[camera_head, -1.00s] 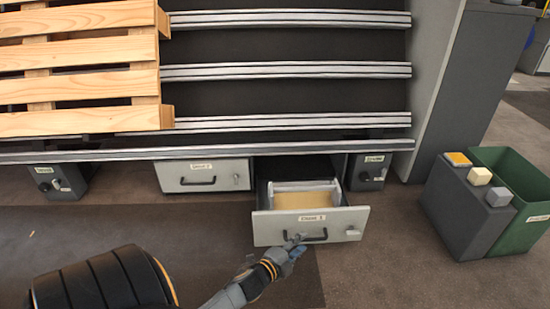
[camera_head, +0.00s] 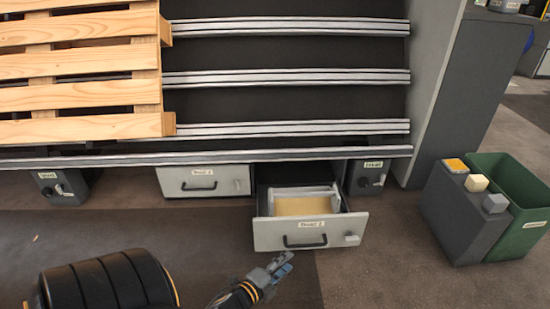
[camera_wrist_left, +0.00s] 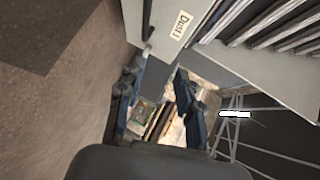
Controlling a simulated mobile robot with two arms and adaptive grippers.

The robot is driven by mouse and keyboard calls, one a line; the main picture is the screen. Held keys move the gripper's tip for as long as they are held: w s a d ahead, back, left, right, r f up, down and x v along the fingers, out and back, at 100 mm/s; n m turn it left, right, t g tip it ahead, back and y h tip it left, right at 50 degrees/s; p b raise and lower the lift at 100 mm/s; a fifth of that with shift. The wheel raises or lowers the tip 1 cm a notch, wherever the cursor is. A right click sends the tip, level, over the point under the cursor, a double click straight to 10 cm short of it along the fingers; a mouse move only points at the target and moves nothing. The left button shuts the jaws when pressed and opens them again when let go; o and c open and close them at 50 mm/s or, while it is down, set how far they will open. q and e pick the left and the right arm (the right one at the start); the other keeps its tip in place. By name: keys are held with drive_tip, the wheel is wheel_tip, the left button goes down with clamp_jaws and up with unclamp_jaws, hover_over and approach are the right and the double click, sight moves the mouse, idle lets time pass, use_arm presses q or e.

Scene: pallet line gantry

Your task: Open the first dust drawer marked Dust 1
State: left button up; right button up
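A pale drawer (camera_head: 268,237) stands pulled out under the rails, with a black handle (camera_head: 305,241), a label and a tan inside. To its left a similar drawer (camera_head: 228,181) is shut. Their labels are too small to read surely in the head view. The left wrist view shows a pale front labelled Dust 1 (camera_wrist_left: 183,25); I cannot tell surely which drawer it is. My left gripper (camera_head: 282,262) is just in front of and below the open drawer's handle, apart from it. In the wrist view its fingers (camera_wrist_left: 158,108) are apart, with nothing held. My right gripper is not in view.
Metal rails (camera_head: 285,77) run above the drawers, with a wooden pallet (camera_head: 80,67) at the left. Grey boxes (camera_head: 60,186) flank the drawers. A button console (camera_head: 462,217) and green bin (camera_head: 518,180) stand at right. Floor right of the open drawer is clear.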

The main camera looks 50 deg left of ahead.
use_arm(q)
drive_tip(key=shift+p+v, duration=0.6)
drive_tip(key=shift+v, duration=1.35)
drive_tip(key=shift+f, duration=0.1)
